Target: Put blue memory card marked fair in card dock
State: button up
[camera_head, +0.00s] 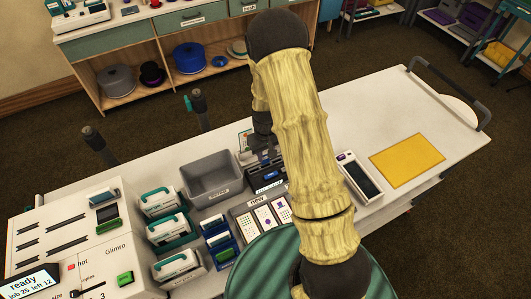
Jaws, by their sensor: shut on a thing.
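My gripper (264,155) is partly hidden behind my arm, near the middle of the table. It is shut on a small blue piece (270,174), which looks like the blue memory card; its marking is too small to read. The piece is at or just above a dark, labelled block (268,186), which may be the card dock. I cannot tell whether the two touch.
A grey bin (211,180) stands left of my gripper. A tray of white cards (265,215), several white-and-green devices (165,230) and small blue holders (218,238) are nearby. A dark-screened device (360,178) and a yellow mat (407,160) lie right, with clear table beyond.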

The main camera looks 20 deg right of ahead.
jog(key=shift+f, duration=0.15)
jog(key=shift+f+b, duration=0.9)
jog(key=shift+f, duration=0.15)
jog(key=shift+f, duration=0.3)
jog(key=o, duration=0.7)
jog(key=shift+r+b, duration=0.15)
jog(key=shift+b, duration=0.15)
notch_tip(320, 180, up, 17)
jog(key=b, duration=0.2)
jog(key=shift+b, duration=0.4)
